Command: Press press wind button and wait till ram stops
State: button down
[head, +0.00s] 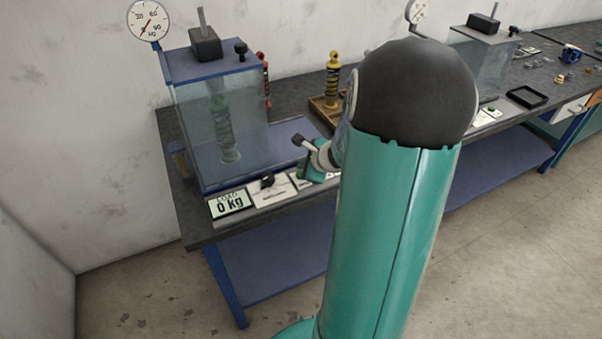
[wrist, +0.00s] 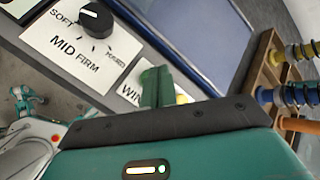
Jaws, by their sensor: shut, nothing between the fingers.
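The press (head: 222,120) is a clear-walled case with a blue frame, holding a greenish spring unit (head: 222,125). Its load display (head: 230,203) reads 0 kg. In the wrist view, a white card (wrist: 132,85) reading "WIN", the rest covered, lies beside my gripper (wrist: 157,78). My gripper's green fingers are together and empty, over the card's edge. A small yellowish part (wrist: 181,98), perhaps the wind button, shows just behind them; I cannot tell whether they touch it. In the head view my arm hides most of this area.
A black knob (wrist: 95,20) sits on a card reading "MID FIRM", left of my gripper in the wrist view. A wooden tray (head: 322,112) holds a yellow shock absorber (head: 333,80) beside the press. A red one (head: 265,80) stands behind it. Another press (head: 482,65) is further right.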

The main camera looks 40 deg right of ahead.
jog(key=shift+f, duration=0.1)
dwell(0.7)
jog(key=shift+f, duration=0.35)
